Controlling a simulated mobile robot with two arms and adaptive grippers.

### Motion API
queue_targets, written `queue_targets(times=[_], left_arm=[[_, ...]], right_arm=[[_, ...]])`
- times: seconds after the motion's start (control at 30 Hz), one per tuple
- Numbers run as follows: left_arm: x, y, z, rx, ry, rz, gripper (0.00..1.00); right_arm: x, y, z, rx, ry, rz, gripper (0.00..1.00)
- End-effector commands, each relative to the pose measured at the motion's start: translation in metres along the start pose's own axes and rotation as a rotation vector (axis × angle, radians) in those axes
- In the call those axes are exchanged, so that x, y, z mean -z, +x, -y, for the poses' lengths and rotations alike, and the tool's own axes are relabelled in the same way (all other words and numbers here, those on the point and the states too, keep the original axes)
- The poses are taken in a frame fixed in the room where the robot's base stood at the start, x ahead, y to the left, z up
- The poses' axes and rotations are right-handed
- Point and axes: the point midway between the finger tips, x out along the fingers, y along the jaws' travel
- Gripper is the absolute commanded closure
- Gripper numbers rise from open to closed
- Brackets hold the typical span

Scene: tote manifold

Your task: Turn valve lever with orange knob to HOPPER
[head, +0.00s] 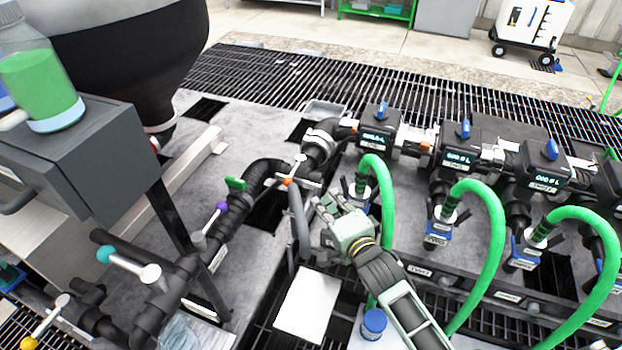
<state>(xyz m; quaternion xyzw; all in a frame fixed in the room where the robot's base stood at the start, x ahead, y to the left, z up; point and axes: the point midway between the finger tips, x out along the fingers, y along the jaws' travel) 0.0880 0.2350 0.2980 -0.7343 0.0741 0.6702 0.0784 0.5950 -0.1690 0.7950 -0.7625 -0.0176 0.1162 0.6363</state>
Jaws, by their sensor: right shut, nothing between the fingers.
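The valve lever with the orange knob (288,182) is near the middle of the head view, beside the black pipe elbow. Pale metal arms spread around it. My right gripper (320,205) is just below and to the right of this lever, shut and empty. A small gap seems to separate the fingers from the knob, but contact is hard to judge. A HOPPER label cannot be read. A large dark hopper (135,70) stands at the upper left. My left gripper is out of view.
Other levers with a green knob (236,184), purple knob (222,206), teal knob (104,254) and yellow knob (27,343) lie to the left. Green hoses (490,225) arch on the right. A blue-capped container (373,323) stands near the right forearm.

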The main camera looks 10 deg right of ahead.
Motion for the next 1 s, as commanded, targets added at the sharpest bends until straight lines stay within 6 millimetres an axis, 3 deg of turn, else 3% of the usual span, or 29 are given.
queue_targets(times=[0.17, 0.6, 0.8, 1.0], left_arm=[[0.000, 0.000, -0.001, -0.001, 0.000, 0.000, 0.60], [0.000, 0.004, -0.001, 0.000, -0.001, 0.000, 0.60], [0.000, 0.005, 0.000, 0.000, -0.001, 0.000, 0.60], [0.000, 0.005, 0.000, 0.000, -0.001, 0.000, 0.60]], right_arm=[[0.000, 0.014, 0.004, 0.022, 0.027, 0.003, 1.00], [0.000, 0.087, 0.005, 0.019, 0.025, 0.003, 1.00], [-0.001, 0.101, 0.005, 0.018, 0.026, 0.003, 1.00], [-0.001, 0.102, 0.005, 0.017, 0.026, 0.003, 1.00]])
